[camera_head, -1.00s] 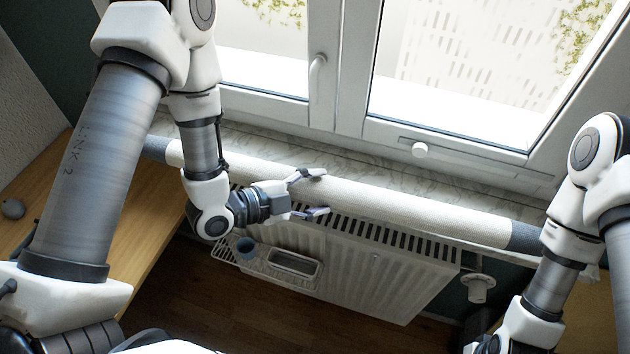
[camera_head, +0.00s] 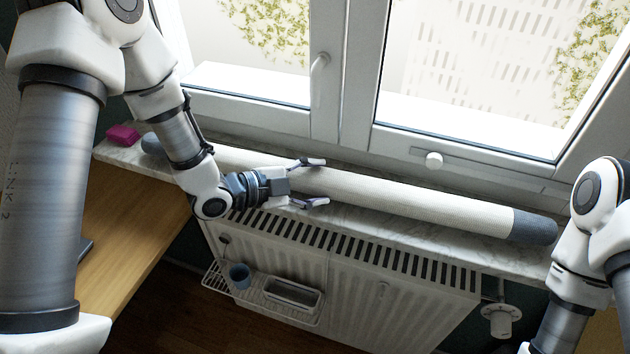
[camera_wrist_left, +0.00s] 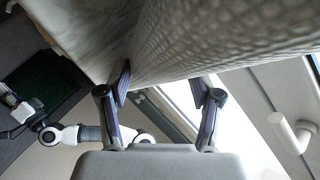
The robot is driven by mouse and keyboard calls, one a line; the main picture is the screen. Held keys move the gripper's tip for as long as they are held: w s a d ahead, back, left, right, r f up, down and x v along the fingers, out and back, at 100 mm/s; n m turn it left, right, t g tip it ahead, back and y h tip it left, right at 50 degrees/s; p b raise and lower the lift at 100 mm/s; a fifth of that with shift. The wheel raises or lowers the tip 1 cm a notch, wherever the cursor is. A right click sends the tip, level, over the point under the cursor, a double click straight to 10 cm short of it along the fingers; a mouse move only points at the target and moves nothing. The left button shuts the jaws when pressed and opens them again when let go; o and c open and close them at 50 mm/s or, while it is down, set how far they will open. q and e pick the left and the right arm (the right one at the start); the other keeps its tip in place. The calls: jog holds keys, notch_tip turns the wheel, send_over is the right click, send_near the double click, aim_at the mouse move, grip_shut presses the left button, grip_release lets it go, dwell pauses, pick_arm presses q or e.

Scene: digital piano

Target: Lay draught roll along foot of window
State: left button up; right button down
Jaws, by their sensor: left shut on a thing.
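The draught roll (camera_head: 420,200) is a long pale, ribbed cylinder with dark grey ends. It runs lengthwise over the marble sill (camera_head: 470,245), roughly parallel to the window (camera_head: 470,150). A strip of sill shows behind its right part; I cannot tell whether it touches the sill. My left gripper (camera_head: 318,182) is shut around the roll left of its middle, one finger on the window side and one on the room side. In the left wrist view the roll (camera_wrist_left: 220,35) fills the top, between the fingers (camera_wrist_left: 162,95). My right gripper is not clearly visible; only its arm shows at right.
A magenta block (camera_head: 123,134) sits at the sill's left end. Below the sill is a white radiator (camera_head: 390,300) with a wire rack holding a blue cup (camera_head: 240,275) and a tray (camera_head: 292,293).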

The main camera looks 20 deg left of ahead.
pick_arm(q)
jog(key=shift+w+f, duration=0.2)
jog(key=shift+f, duration=0.2)
jog(key=o, duration=1.6)
jog(key=shift+s, duration=0.1)
